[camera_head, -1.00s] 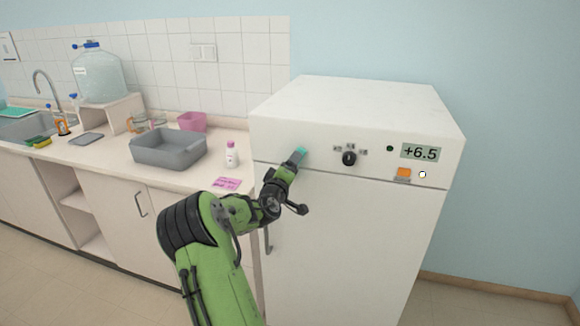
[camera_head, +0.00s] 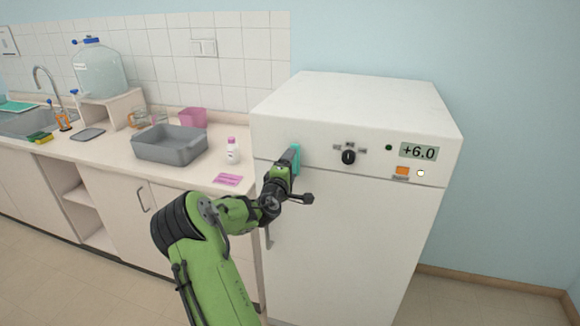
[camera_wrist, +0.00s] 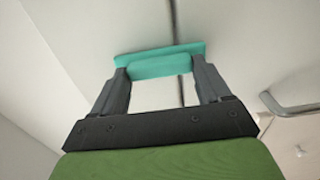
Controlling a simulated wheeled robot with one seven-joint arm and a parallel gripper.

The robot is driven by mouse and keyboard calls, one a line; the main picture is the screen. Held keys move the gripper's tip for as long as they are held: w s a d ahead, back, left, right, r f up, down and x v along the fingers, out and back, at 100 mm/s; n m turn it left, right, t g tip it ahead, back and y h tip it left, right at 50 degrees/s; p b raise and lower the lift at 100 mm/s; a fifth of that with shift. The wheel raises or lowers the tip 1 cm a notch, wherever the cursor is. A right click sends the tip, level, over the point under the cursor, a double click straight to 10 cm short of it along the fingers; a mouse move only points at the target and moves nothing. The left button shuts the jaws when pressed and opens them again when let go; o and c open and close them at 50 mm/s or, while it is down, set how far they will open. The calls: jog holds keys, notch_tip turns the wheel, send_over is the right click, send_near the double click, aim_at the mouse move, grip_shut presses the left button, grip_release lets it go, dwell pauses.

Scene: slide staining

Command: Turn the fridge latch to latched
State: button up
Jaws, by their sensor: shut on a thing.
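The fridge latch (camera_head: 297,160) is a teal bar on the upper left of the white fridge's front. It stands about upright in the head view, at the seam between the top panel and the door. In the wrist view the teal latch (camera_wrist: 160,61) lies across the dark seam. My gripper (camera_head: 289,161) is at the latch and hides part of it in the head view. In the wrist view my gripper (camera_wrist: 161,72) is shut on the latch, one finger at each end.
The fridge (camera_head: 345,230) has a black knob (camera_head: 348,157), an orange switch (camera_head: 402,171) and a display (camera_head: 418,152) reading +6.0. A door handle (camera_wrist: 290,104) shows right in the wrist view. A counter with a grey basin (camera_head: 170,146) and white bottle (camera_head: 232,151) stands left.

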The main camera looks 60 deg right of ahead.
jog(key=shift+f, duration=0.1)
jog(key=o, duration=1)
jog(key=shift+a, duration=0.1)
jog(key=a+b, duration=0.1)
jog(key=a, duration=0.4)
jog(key=s+a+b, duration=0.1)
jog(key=a, duration=0.4)
jog(key=s+a+b, duration=0.1)
jog(key=a, duration=0.4)
jog(key=shift+s+a, duration=0.2)
jog(key=shift+a, duration=0.05)
